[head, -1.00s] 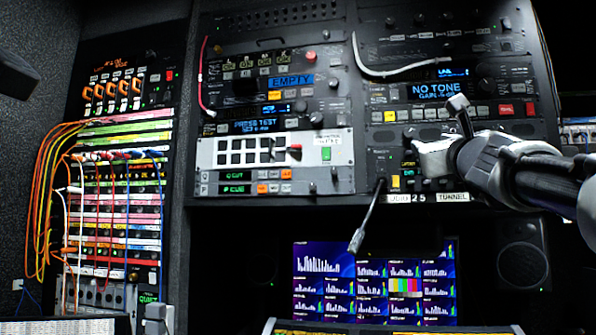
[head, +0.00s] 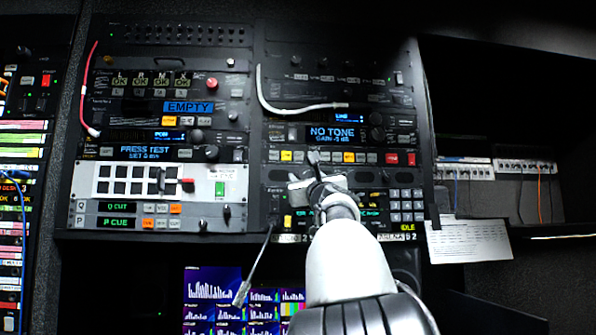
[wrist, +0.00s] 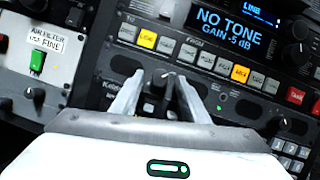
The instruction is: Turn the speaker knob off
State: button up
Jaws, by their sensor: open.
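A small dark knob (wrist: 160,80) with a pale mark sits on the panel under the NO TONE display, between my two fingers in the wrist view. I take it as the speaker knob, since dark oval grilles flank it, but its label is not readable. My gripper (wrist: 160,92) is open, one finger on each side of the knob. Whether the fingers touch it I cannot tell. In the head view my gripper (head: 314,172) is in front of the same panel and hides the knob.
The NO TONE display (head: 332,133) and a row of coloured buttons (head: 340,157) are just above. A keypad (head: 406,206) is at the right. A hanging gooseneck microphone (head: 257,262) is at lower left. A green switch (wrist: 37,63) is at the left.

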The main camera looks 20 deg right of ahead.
jog(key=shift+w+d, duration=0.1)
jog(key=shift+w, duration=0.15)
grip_shut()
jog(key=shift+r+n, duration=0.1)
jog(key=shift+n, duration=0.3)
